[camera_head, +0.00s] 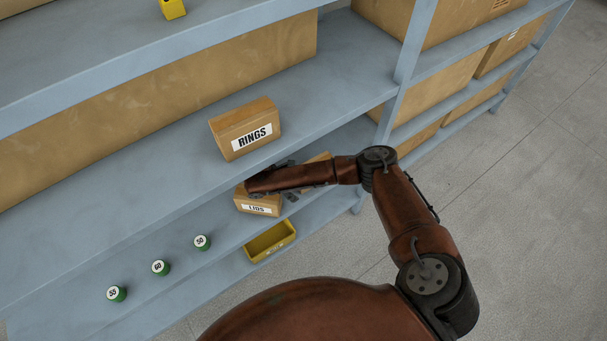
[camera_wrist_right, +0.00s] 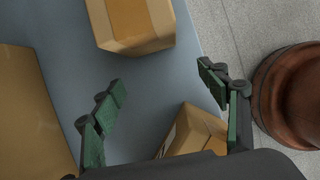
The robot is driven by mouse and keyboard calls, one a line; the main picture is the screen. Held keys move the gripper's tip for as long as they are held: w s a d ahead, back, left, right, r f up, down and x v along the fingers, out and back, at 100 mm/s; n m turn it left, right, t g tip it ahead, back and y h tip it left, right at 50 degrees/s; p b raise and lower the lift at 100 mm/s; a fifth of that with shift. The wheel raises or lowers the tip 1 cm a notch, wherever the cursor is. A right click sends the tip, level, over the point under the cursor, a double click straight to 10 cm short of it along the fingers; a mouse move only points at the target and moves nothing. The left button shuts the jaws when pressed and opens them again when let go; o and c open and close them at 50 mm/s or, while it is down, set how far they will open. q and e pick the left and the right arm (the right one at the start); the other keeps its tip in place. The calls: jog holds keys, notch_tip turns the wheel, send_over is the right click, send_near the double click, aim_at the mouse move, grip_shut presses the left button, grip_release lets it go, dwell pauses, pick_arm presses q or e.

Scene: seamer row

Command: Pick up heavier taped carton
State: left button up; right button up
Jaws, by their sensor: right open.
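A taped carton labelled RINGS (camera_head: 246,128) sits on the middle shelf. A carton labelled LIDS (camera_head: 257,208) sits on the shelf below, its top partly hidden by my right arm. Part of another carton (camera_head: 317,158) shows behind my forearm. My right gripper (camera_head: 290,194) is by the LIDS carton, mostly hidden by its own arm. In the wrist view my right gripper (camera_wrist_right: 162,80) is open with nothing between its fingers. One taped carton (camera_wrist_right: 137,25) lies beyond the fingers and a tilted-looking carton (camera_wrist_right: 196,131) is near the right finger. My left gripper is not in view.
A yellow bin (camera_head: 270,242) and several green-sided numbered weights (camera_head: 160,268) stand lower on the rack. A shelf post (camera_head: 401,75) rises right of the RINGS carton. Large cartons (camera_head: 160,90) fill the back. The floor (camera_head: 510,190) at right is clear.

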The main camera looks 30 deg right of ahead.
jog(key=shift+w+d+r, duration=0.1)
jog(key=shift+d, duration=0.3)
jog(key=d+b, duration=0.1)
jog(key=d, duration=0.4)
jog(key=shift+d, duration=0.15)
jog(key=shift+w+d, duration=0.1)
jog(key=shift+d, duration=0.5)
jog(key=d, duration=0.1)
jog(key=d+b, duration=0.1)
jog(key=d, duration=0.3)
jog(key=shift+f+b, duration=0.3)
jog(key=shift+f, duration=0.05)
jog(key=shift+d+f, duration=0.1)
jog(key=shift+f, duration=0.1)
jog(key=shift+c, duration=0.2)
jog(key=shift+c, duration=0.6)
jog(key=shift+w+r, duration=0.1)
grip_shut()
